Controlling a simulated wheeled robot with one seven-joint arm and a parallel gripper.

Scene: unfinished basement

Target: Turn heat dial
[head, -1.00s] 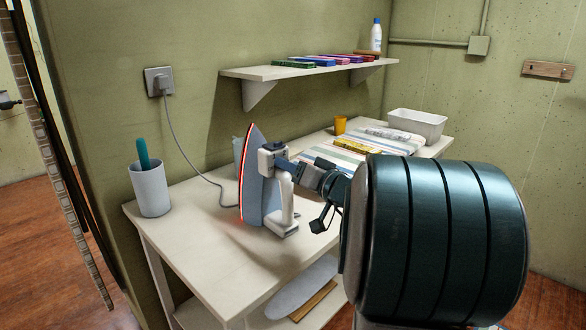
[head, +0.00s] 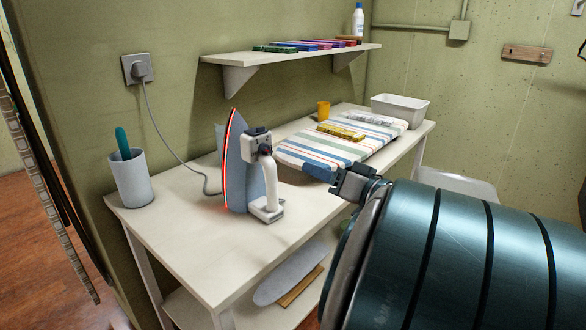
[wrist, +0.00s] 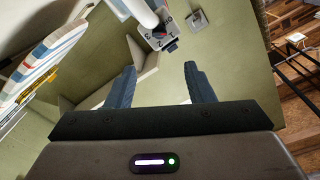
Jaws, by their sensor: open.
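The iron (head: 236,165) stands upright on its heel on the white table, its sole edge glowing red on the left side. Its white handle (head: 270,180) faces right, with a grey and black part on top. In the wrist view the heat dial (wrist: 160,38) shows at the top, with printed numbers and a dark pointer. My gripper (wrist: 160,76) is open and empty, its two blue-grey fingers apart, with the dial beyond the fingertips and not touched. In the head view the gripper end (head: 354,184) is right of the iron, partly hidden by my arm.
A striped ironing pad (head: 300,152) with yellow packets lies behind my gripper. A white cup (head: 130,180) stands left of the iron, and a cord runs to the wall socket (head: 137,68). A shelf (head: 230,62) overhangs the table's back. The table's front is clear.

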